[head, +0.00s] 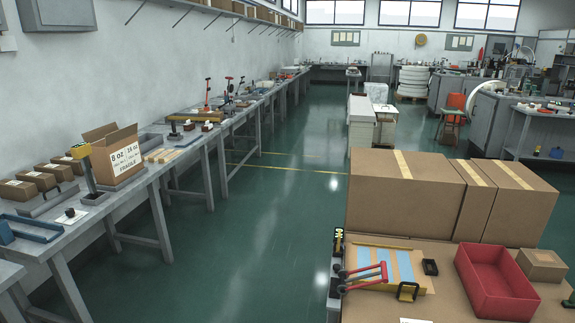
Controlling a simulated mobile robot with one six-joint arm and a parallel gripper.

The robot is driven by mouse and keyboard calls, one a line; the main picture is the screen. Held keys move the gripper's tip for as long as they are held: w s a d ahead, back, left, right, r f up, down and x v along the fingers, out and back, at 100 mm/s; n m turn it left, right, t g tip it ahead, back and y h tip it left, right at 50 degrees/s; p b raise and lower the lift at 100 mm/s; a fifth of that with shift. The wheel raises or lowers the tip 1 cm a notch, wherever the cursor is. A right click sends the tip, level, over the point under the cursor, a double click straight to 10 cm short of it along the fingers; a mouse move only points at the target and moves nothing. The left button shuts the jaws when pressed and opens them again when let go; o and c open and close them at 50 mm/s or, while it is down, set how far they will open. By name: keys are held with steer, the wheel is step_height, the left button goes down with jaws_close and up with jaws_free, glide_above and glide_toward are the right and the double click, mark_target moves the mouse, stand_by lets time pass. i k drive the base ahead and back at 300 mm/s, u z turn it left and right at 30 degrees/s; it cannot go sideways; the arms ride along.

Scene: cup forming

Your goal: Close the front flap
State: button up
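An open brown cardboard box (112,158) stands on the long grey workbench at the left. Its near side carries a white label (126,161) with "8 oz 24 oz" and "FRAGILE". At least one top flap (99,132) stands up at the far left of its opening. I cannot tell clearly which flap is the front one or how each flap lies. The inside of the box is mostly hidden. My gripper does not show in this view.
A yellow-topped post (88,172) stands close to the box's left. Small closed cartons (36,179) lie further left. At the right, a table holds large closed boxes (402,195), a red tray (496,283) and a red-handled fixture (365,276). The green floor (265,220) between is clear.

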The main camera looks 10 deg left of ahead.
mark_target(110, 139)
steer(key=u, duration=0.3)
steer(key=i, duration=0.8)
steer(key=u, duration=0.7)
steer(key=i, duration=0.55)
steer(key=u, duration=0.75)
steer(key=i, duration=0.45)
steer(key=u, duration=0.8)
steer(key=i, duration=0.85)
steer(key=u, duration=0.4)
